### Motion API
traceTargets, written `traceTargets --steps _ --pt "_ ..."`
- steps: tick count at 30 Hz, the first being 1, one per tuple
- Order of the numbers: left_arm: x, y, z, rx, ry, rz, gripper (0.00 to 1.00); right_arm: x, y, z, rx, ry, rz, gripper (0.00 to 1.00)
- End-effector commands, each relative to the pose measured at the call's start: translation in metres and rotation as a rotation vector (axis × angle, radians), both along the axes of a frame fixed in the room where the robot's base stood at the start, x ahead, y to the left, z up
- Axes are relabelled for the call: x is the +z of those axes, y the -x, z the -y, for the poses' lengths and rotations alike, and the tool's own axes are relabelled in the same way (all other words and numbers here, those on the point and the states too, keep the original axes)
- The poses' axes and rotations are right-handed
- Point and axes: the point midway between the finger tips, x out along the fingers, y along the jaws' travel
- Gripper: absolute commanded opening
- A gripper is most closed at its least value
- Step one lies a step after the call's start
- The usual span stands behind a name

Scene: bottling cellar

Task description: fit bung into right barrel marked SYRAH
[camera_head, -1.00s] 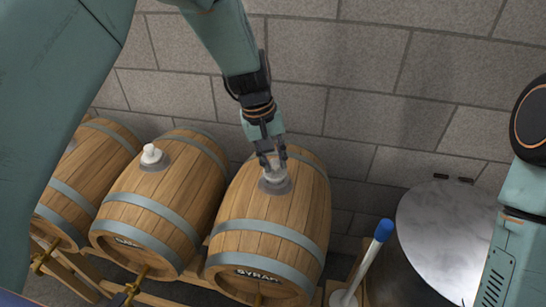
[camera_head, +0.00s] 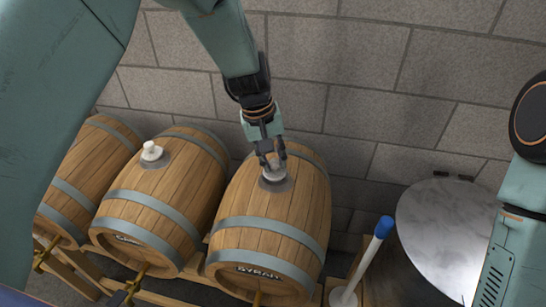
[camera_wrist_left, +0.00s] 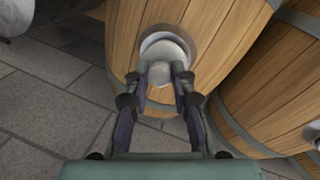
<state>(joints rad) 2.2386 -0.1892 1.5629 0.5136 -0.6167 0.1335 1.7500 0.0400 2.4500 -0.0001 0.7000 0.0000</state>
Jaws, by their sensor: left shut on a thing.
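The right barrel (camera_head: 262,227), marked SYRAH on its head, lies on a wooden rack with a grey round bung plate on its top. My left gripper (camera_head: 271,165) is over that plate, pointing down, and shut on the white bung (camera_wrist_left: 160,73). In the left wrist view the bung sits between both fingertips, in front of the pale ring (camera_wrist_left: 172,42) on the barrel. The fingers hide part of the bung in the head view. I cannot tell how deep it sits in the hole. My right gripper is not in view.
The middle barrel (camera_head: 160,207) has a white bung (camera_head: 151,151) in its top. Another barrel (camera_head: 88,170) lies at the far left. A blue-tipped white rod (camera_head: 368,262) and a round metal-topped vessel (camera_head: 448,232) stand at right. A stone wall is behind.

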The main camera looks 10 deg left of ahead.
Motion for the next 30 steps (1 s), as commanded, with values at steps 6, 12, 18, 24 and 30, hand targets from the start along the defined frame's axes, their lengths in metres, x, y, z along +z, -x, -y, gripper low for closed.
traceTargets --steps 6,12,18,24,30 --pt "-0.0007 0.0010 -0.0002 -0.001 0.000 -0.003 0.00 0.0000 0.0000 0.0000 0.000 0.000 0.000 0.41" --pt "-0.0006 0.0009 -0.0001 -0.001 0.000 -0.003 0.40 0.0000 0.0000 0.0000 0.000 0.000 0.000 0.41" --pt "-0.0005 0.0009 -0.0001 -0.001 0.000 -0.003 0.51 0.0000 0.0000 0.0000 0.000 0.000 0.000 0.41" --pt "-0.0005 0.0009 -0.0001 -0.001 0.000 -0.003 0.56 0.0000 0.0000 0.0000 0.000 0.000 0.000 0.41" --pt "-0.0005 0.0009 -0.0001 -0.001 0.000 -0.003 0.73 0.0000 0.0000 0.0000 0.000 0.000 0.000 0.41"
